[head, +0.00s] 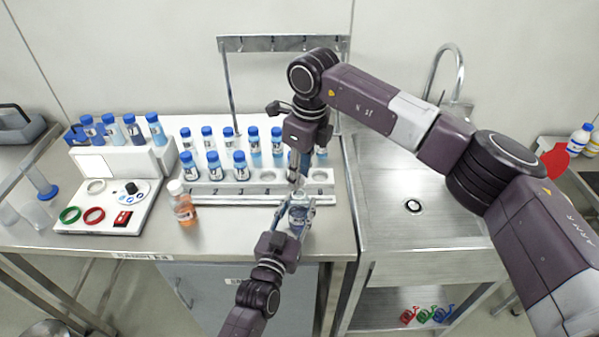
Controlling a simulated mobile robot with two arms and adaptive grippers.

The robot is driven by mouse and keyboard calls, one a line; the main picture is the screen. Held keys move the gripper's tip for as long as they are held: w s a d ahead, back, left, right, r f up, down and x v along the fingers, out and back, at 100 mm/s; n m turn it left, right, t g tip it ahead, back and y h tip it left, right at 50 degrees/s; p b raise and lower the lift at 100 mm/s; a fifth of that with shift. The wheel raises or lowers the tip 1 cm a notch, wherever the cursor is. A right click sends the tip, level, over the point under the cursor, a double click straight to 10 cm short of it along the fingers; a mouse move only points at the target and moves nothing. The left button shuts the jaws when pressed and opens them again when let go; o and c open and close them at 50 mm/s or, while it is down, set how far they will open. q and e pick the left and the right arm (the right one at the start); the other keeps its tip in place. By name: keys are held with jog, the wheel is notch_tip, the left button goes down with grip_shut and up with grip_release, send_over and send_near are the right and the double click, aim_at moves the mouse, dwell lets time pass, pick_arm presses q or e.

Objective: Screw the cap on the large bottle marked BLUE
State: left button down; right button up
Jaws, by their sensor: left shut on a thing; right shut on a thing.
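My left gripper (296,212) comes up from the lower middle and is shut on a bottle (298,218) with a bluish look, held upright in front of the rack. The marking on this bottle is too small to read. My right gripper (297,180) reaches down from above, directly over the bottle's mouth. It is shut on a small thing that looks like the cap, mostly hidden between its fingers. I cannot tell whether the cap touches the bottle's neck.
A white rack (262,188) of blue-capped vials stands behind the bottle. An orange bottle with a white cap (183,204) stands to its left. A device with coloured rings (105,212) is at the left. A sink (430,230) lies to the right.

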aim_at(299, 207)
jog(key=shift+f, duration=0.9)
jog(key=shift+f, duration=0.6)
